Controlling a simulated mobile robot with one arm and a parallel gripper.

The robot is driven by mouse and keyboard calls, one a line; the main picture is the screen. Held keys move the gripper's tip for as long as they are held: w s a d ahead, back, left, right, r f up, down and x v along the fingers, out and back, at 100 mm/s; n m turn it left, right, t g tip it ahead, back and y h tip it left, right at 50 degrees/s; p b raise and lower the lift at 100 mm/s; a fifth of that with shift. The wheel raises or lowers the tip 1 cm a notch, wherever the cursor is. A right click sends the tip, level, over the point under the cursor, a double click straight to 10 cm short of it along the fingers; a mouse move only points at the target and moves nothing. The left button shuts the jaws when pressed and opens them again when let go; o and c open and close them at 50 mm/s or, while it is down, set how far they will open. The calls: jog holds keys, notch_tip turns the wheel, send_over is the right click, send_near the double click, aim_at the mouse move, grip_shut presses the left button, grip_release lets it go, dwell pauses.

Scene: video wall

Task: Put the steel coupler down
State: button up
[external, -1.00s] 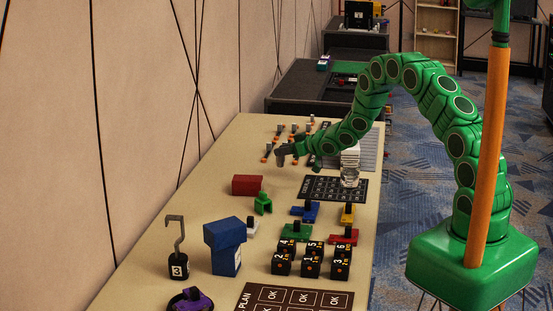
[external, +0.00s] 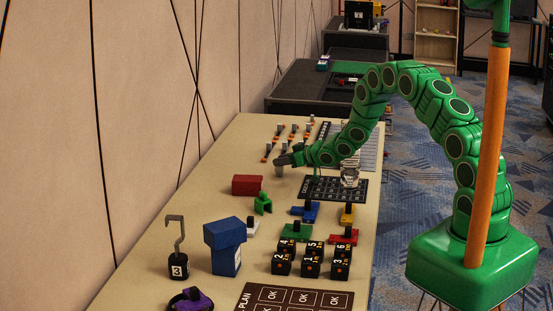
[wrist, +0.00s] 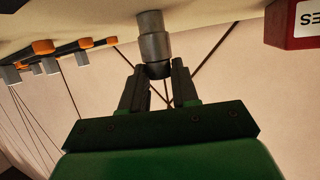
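The steel coupler (wrist: 154,38) is a stepped grey cylinder with a dark near end. In the wrist view it stands out from my gripper (wrist: 157,70) towards the tan table (wrist: 95,18). The fingers lie on either side of its dark end, seemingly closed on it. In the external view the coupler (external: 279,170) hangs upright below my gripper (external: 282,160), at or just above the table, behind the red block. I cannot tell whether its lower end touches the table.
The red block (external: 247,185) stands in front of the coupler. Several small orange-based grey pieces (external: 293,133) stand behind it. A dark grid mat (external: 331,189) with a clear stack (external: 350,170) lies to the right. Bare table shows left of the coupler.

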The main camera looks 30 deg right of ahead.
jog(key=o, duration=0.4)
jog(key=shift+r, duration=0.2)
jog(key=shift+v, duration=3.75)
